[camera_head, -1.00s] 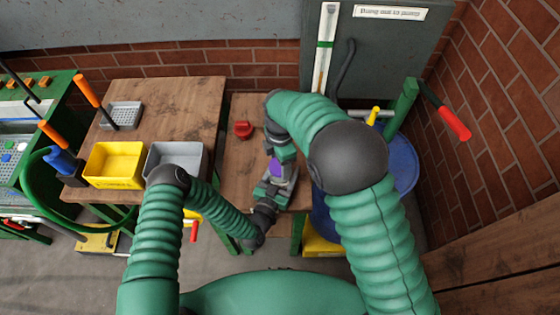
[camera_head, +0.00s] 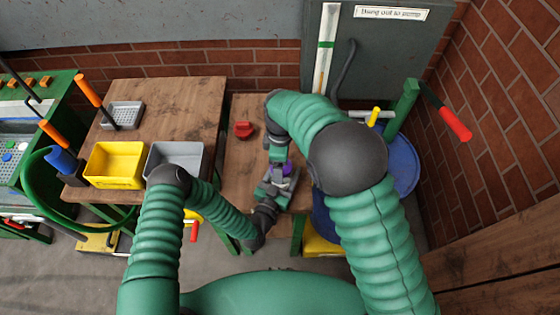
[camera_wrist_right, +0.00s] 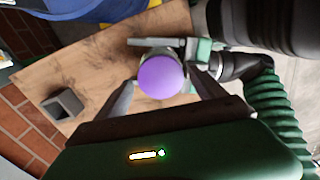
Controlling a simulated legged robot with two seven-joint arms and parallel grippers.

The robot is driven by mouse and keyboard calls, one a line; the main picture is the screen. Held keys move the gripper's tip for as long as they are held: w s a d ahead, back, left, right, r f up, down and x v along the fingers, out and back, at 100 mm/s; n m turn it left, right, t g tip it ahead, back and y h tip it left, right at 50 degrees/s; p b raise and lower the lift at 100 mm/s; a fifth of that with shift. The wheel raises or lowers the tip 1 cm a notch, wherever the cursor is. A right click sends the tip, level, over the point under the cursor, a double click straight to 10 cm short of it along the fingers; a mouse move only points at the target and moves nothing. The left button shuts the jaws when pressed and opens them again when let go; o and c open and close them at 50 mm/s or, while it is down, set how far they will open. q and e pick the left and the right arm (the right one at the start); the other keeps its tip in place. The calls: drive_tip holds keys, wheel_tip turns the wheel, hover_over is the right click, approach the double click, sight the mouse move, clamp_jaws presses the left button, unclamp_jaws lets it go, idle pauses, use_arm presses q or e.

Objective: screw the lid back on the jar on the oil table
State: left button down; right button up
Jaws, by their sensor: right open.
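The purple lid (camera_wrist_right: 160,77) is seen from above in the right wrist view and covers most of the jar below it. I cannot tell whether it is seated on the thread. In the head view only a small purple patch (camera_head: 287,169) shows between my grippers, above the oil table (camera_head: 240,165). My right gripper (camera_wrist_right: 163,92) is open, with one finger on each side of the lid and visible gaps. My left gripper (camera_head: 277,186) comes in low from the side, its grey fingers (camera_wrist_right: 155,42) closed around the jar below the lid.
A red part (camera_head: 244,130) lies at the back of the oil table. A small grey hollow block (camera_wrist_right: 62,104) stands near the table edge. A blue drum (camera_head: 402,165) is at the right. A yellow bin (camera_head: 115,165) and a grey bin (camera_head: 180,155) stand on the left table.

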drive_tip(key=shift+r, duration=2.3)
drive_tip(key=shift+o, duration=0.3)
drive_tip(key=shift+f, duration=0.1)
drive_tip(key=shift+s+d+n, duration=0.1)
drive_tip(key=shift+s+n, duration=0.1)
drive_tip(key=shift+n, duration=0.4)
drive_tip(key=shift+s+f+n+g, duration=0.1)
drive_tip(key=shift+s+n+g, duration=0.2)
drive_tip(key=shift+n, duration=0.5)
drive_tip(key=shift+r+n, duration=0.25)
drive_tip(key=shift+n, duration=0.85)
drive_tip(key=r+n, duration=0.1)
drive_tip(key=n, duration=0.1)
drive_tip(key=w+r+n, duration=0.1)
drive_tip(key=r+n, duration=0.1)
drive_tip(key=n, duration=0.1)
drive_tip(key=shift+r, duration=0.15)
